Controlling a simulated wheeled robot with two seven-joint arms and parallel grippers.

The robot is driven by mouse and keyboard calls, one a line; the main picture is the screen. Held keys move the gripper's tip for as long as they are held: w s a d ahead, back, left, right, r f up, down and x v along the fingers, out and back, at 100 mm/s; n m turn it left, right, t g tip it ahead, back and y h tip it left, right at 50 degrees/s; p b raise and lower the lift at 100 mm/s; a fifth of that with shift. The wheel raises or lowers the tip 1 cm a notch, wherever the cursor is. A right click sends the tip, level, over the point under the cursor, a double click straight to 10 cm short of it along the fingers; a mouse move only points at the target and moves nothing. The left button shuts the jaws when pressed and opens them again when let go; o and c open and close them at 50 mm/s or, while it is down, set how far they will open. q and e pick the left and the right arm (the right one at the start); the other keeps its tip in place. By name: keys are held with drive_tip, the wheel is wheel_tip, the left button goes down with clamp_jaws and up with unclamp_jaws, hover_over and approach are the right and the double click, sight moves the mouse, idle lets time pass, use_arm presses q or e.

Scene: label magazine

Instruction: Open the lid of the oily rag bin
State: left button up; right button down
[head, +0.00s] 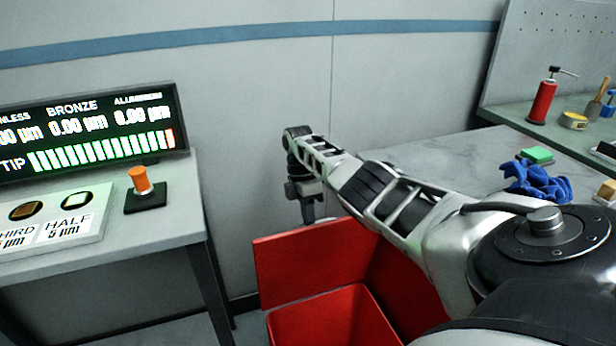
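The red oily rag bin (335,318) is at the bottom middle of the head view, and its lower part is cut off by the frame. I see into its open top. A flat red panel (310,262) stands raised along the far side of the opening and looks like the lid. More red surface shows to the right, partly hidden by my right arm. My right gripper (308,212) points down just behind the panel's top edge. Its fingertips are partly hidden, and I cannot tell whether it touches the panel. My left gripper is not in view.
A table at left holds a lit display (90,130), an orange knob on a black base (143,190) and a labelled plate (55,222). A grey table (430,155) at right holds blue gloves (538,183) and a green block (538,155). A red pump bottle (542,102) stands behind.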

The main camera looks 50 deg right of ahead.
drive_tip(key=c, duration=1.8)
unclamp_jaws()
drive_tip(key=shift+s+a+f, duration=0.15)
drive_tip(key=shift+f, duration=0.35)
drive_tip(key=o, duration=0.3)
drive_tip(key=shift+f, duration=0.15)
drive_tip(key=shift+r, duration=0.3)
use_arm(q)
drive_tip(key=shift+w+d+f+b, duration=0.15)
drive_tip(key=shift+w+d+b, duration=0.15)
drive_tip(key=shift+b, duration=0.5)
use_arm(e)
drive_tip(key=v, duration=0.7)
drive_tip(key=shift+w+r, duration=0.1)
drive_tip(key=shift+w, duration=0.15)
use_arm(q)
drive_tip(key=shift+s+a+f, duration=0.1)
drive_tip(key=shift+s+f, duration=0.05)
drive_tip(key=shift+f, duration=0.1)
